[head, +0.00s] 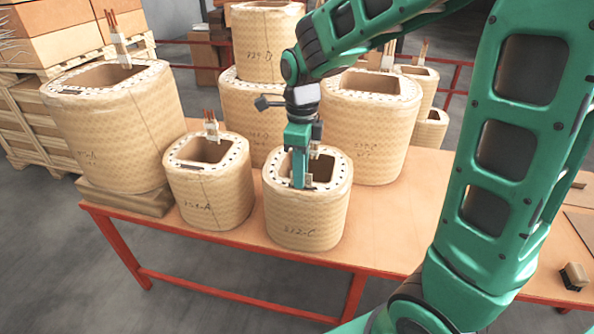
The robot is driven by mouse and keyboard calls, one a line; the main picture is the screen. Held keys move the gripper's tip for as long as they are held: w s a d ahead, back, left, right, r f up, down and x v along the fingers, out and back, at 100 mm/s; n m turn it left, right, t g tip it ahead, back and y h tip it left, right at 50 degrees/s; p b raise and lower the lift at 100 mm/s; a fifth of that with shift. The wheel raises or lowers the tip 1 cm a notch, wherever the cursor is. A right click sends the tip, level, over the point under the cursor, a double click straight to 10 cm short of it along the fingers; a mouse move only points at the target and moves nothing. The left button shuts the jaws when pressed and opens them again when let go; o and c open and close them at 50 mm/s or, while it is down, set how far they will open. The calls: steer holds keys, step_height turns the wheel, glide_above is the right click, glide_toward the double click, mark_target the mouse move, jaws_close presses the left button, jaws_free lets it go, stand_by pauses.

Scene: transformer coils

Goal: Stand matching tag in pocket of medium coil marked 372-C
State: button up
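The medium coil marked 372-C (308,222) stands upright near the front edge of the table, wrapped in tan patterned paper, its handwritten mark facing me and small. My gripper (299,183) points down over the left part of the coil's top ring, at the edge of its square opening. The fingertips are small and partly merge with the coil top, so I cannot tell whether they are open or shut. A pale patch shows beside the fingers, but I cannot make out a tag. The pocket is not clear, being partly hidden by my gripper.
A similar medium coil (210,195) stands close on the left, and a large coil (115,130) on a wooden base beyond it. Taller coils (368,130) stand behind. A small brown block (573,277) lies at the right on the red-framed table (230,252).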

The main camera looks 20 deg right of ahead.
step_height(320, 180, up, 11)
steer(key=shift+f, duration=0.15)
stand_by(0.6)
steer(key=shift+d, duration=0.1)
stand_by(0.4)
steer(key=s+d+f+n, duration=0.4)
steer(key=s+d+n, duration=0.4)
steer(key=s, duration=0.3)
steer(key=s+d+f+n, duration=0.4)
steer(key=s+d+n, duration=0.4)
steer(key=s+n, duration=0.2)
steer(key=shift+s+d+n, duration=0.35)
steer(key=shift+s+n, duration=0.05)
steer(key=shift+s, duration=0.85)
steer(key=shift+f, duration=0.1)
